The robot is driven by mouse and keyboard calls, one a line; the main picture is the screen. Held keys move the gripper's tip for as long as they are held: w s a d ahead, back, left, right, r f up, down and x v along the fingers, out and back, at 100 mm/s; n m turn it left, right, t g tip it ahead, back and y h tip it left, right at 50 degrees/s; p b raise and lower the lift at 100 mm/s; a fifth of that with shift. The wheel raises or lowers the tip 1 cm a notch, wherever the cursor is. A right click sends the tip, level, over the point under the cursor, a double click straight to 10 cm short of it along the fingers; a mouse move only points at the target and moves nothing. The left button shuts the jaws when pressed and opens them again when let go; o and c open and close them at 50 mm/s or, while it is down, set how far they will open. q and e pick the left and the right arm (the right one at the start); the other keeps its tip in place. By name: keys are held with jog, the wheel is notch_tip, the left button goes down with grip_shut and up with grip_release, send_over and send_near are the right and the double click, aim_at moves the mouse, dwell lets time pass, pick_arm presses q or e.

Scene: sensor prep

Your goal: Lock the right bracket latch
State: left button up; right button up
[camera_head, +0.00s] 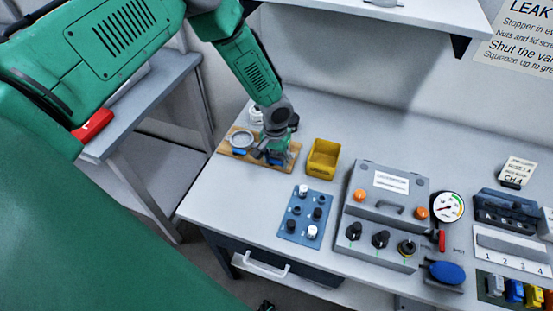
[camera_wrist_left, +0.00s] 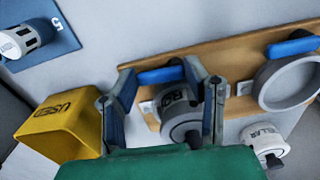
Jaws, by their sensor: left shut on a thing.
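A wooden board (camera_head: 226,152) at the bench's left end carries two brackets. The right bracket is mostly hidden behind my left gripper (camera_head: 272,158). In the wrist view, the gripper (camera_wrist_left: 160,72) has its fingertips at the two ends of the right bracket's blue latch (camera_wrist_left: 160,76) and is shut on it. The latch lies along the board. Below it, a grey cylinder with a dark end, its label partly hidden (camera_wrist_left: 180,104), sits between the fingers. The left bracket's ring (camera_head: 242,137) is empty, with its own blue latch (camera_head: 239,152). A small dark part at the head view's bottom edge is unclear.
A yellow bin (camera_head: 322,158) marked USED stands just right of the board. A white-capped jar (camera_head: 256,115) is behind it. A blue panel with knobs (camera_head: 305,215) lies in front, and a grey instrument case (camera_head: 385,205) to the right. An overhead shelf (camera_head: 380,12) hangs behind.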

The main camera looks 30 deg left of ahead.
pick_arm(q)
jog(key=shift+s+a+f+m, duration=0.15)
jog(key=shift+a+m, duration=0.15)
jog(key=shift+m, duration=0.2)
jog(key=shift+a+m+b, duration=0.1)
jog(key=shift+m+b, duration=0.25)
jog(key=shift+m, duration=0.05)
jog(key=shift+s+m, duration=0.15)
jog(key=shift+m, duration=0.35)
jog(key=shift+d+r+m, duration=0.2)
jog(key=shift+d+m, duration=0.3)
jog(key=shift+d, duration=0.05)
jog(key=shift+a, duration=0.25)
jog(key=o, duration=1.1)
jog(key=shift+s+a+f, duration=0.1)
jog(key=shift+a, duration=0.1)
jog(key=shift+o, duration=0.2)
jog(key=shift+d, duration=0.1)
jog(key=shift+d, duration=0.1)
